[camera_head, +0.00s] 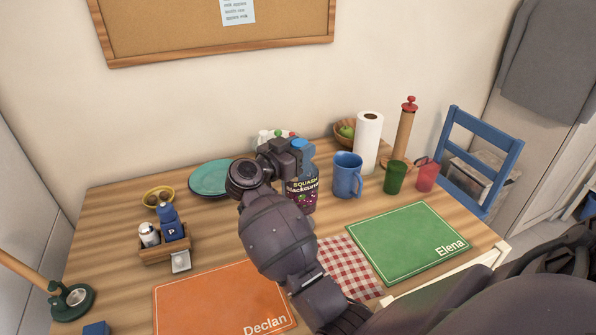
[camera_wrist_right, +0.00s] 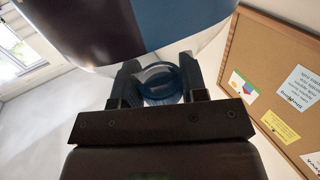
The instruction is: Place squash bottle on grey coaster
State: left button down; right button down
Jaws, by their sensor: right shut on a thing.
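The squash bottle (camera_head: 303,194), with a dark purple blackcurrant label and blue upper part, is upright toward the back middle of the table. My right gripper (camera_head: 297,149) is at its top, shut on the blue cap or neck. In the right wrist view the fingers (camera_wrist_right: 160,88) are on either side of a round blue part, with the bottle's body (camera_wrist_right: 110,30) filling the top. My arm hides part of the bottle and its base, so I cannot tell whether it touches the table. I cannot make out a grey coaster. My left gripper is not in view.
A blue mug (camera_head: 347,177) stands close right of the bottle, with a paper towel roll (camera_head: 368,142) behind. A teal plate (camera_head: 208,178) is left. A green placemat (camera_head: 405,242), checked cloth (camera_head: 346,267) and orange placemat (camera_head: 215,300) lie in front. A condiment caddy (camera_head: 165,250) stands left.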

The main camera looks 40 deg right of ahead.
aim_at(300, 179)
jog(key=shift+f, duration=0.3)
notch_tip(300, 179, down, 5)
jog(key=shift+f+b, duration=0.1)
jog(key=shift+b, duration=0.7)
jog(key=c, duration=0.8)
grip_release()
jog(key=shift+f, duration=0.1)
jog(key=shift+o, duration=0.8)
